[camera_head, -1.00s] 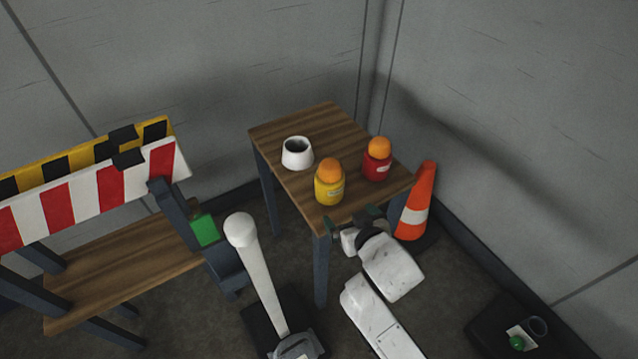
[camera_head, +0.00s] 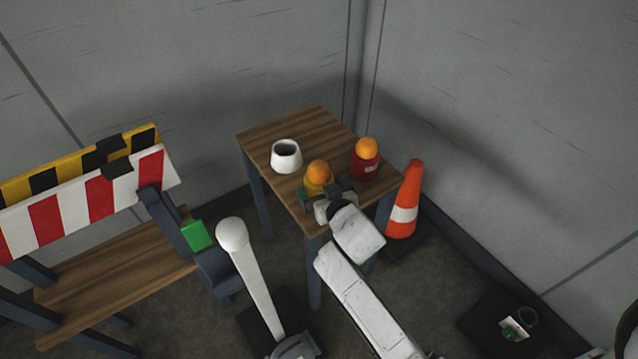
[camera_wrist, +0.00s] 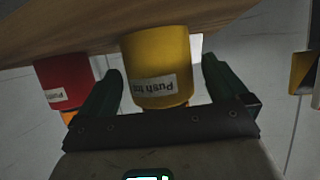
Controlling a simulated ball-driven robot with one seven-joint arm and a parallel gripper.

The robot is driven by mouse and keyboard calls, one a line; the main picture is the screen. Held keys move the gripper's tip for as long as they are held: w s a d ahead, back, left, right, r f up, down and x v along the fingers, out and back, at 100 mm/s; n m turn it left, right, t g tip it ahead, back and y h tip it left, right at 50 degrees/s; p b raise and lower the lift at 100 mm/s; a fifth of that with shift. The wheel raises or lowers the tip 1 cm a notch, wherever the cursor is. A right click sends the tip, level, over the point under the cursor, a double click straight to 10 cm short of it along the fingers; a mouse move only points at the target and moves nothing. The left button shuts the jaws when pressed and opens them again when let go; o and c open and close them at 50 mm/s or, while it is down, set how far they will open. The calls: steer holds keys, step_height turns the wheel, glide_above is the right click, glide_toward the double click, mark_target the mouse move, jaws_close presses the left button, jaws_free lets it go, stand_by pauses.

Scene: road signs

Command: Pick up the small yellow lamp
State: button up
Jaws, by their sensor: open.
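The small yellow lamp (camera_head: 318,178), a yellow can with an orange dome, stands upright on the wooden table (camera_head: 312,122). My gripper (camera_head: 328,196) is at the lamp's near side in the head view and hides its lower part. In the wrist view the yellow lamp (camera_wrist: 158,68) sits between the two dark green fingers of my open gripper (camera_wrist: 162,85), with a gap visible at each side. Its white label faces me there. The view is upside down, and the dome is hidden behind the gripper body.
A red lamp (camera_head: 365,164) with an orange dome stands just right of the yellow one; it also shows beside the left finger in the wrist view (camera_wrist: 65,82). A white pot (camera_head: 286,157) is at the left. An orange cone (camera_head: 406,200) stands beside the table.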

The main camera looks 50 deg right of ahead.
steer(key=shift+x, duration=1.35)
steer(key=shift+s, duration=0.1)
steer(key=shift+c, duration=0.4)
steer(key=c, duration=1)
